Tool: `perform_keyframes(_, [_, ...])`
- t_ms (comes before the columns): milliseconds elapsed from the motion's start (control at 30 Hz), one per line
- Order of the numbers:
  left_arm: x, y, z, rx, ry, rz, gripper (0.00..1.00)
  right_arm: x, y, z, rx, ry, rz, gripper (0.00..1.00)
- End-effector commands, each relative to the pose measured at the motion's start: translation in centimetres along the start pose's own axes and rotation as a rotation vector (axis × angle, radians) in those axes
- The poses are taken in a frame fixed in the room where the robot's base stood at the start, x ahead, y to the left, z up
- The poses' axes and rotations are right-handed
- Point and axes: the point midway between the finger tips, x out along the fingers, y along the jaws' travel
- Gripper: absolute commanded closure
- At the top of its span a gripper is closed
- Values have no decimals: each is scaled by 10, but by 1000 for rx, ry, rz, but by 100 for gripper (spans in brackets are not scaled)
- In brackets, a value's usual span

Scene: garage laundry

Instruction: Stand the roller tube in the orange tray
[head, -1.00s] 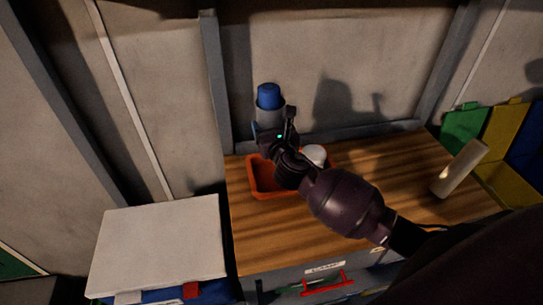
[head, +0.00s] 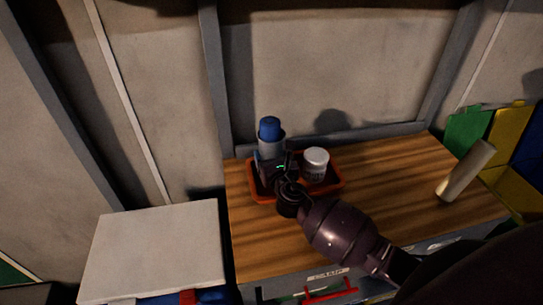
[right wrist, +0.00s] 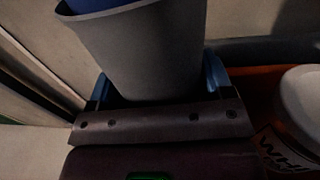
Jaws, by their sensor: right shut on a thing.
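My right gripper (head: 275,172) is shut on the grey roller tube (head: 270,148), which has a blue top. The tube is upright at the left part of the orange tray (head: 325,187). My gripper hides its lower end, so I cannot tell whether it touches the tray floor. In the right wrist view the tube's grey wall (right wrist: 145,55) rises between the blue-lined fingers (right wrist: 160,85). A white jar (head: 315,163) stands in the right part of the tray. My left gripper is not in view.
The tray is at the back left of the wooden worktop (head: 395,185). The worktop between is clear. A white lid (head: 150,250) lies lower left.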

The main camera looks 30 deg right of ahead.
Motion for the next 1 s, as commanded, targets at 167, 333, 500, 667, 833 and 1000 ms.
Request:
perform_keyframes(167, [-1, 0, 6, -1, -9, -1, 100, 0, 0, -2, 0, 0, 0, 49])
perform_keyframes(333, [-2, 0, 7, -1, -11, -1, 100, 0, 0, -3, 0, 0, 0, 8])
perform_keyframes(500, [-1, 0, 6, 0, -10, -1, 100, 0, 0, -3, 0, 0, 0, 1])
perform_keyframes(667, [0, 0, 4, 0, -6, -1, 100, 0, 0, -2, 1, 0, 0, 1])
perform_keyframes(833, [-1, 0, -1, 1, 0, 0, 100, -10, 0, 0, 1, 1, 1, 1])
perform_keyframes(1000, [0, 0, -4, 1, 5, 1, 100, -40, 0, -1, 2, 3, 1, 1])
